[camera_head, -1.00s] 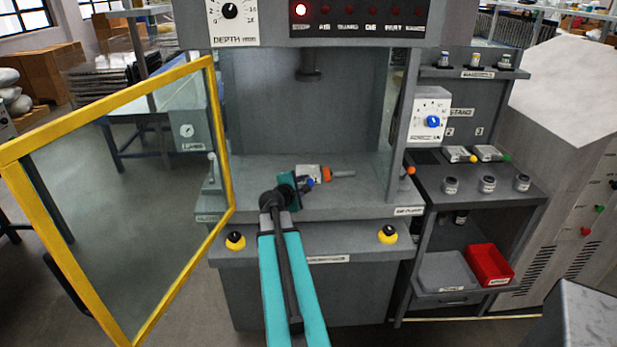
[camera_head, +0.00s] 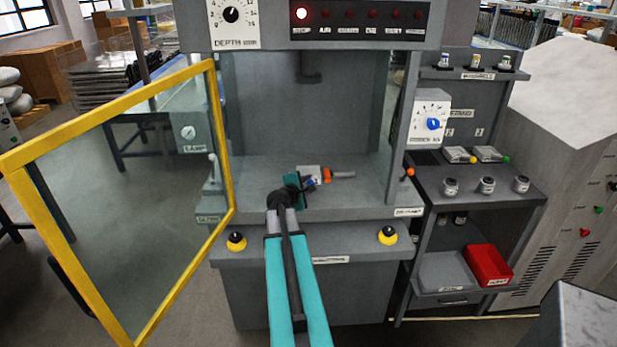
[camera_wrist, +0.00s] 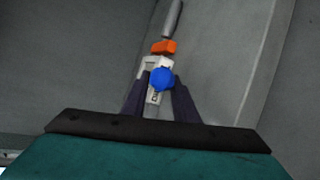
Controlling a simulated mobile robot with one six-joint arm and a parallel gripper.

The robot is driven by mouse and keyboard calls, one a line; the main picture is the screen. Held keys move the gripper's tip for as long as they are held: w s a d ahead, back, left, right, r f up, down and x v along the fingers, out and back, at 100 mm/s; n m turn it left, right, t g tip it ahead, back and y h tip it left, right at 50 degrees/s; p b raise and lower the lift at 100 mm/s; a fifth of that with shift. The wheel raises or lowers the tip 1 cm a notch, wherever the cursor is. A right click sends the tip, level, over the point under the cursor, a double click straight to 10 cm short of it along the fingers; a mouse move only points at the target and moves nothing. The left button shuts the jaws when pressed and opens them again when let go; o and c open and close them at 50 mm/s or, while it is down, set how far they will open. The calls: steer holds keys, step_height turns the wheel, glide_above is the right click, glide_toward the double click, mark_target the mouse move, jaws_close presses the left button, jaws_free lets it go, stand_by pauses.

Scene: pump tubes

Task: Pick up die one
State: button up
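A pale grey die with a blue round knob (camera_wrist: 162,78) lies on the press bed, and its partly hidden label does not let me tell its number. In the head view it is a small pale block (camera_head: 309,172) in the press opening. My gripper (camera_wrist: 161,82) is open, with its dark fingers either side of the knob; contact is not clear. In the head view my teal gripper (camera_head: 301,184) is at the die's left end. Two more dies, one with a yellow knob (camera_head: 459,155) and one with a green knob (camera_head: 490,154), lie on the stand at right.
An orange block (camera_wrist: 163,47) with a grey rod (camera_wrist: 172,18) is beyond the die. The yellow-framed door (camera_head: 222,140) is swung open at left. Press side walls border the opening. A red bin (camera_head: 488,265) and several small cylinders (camera_head: 487,186) are at right.

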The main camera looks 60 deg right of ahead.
steer(key=shift+x, duration=1.25)
jaws_close()
stand_by(0.9)
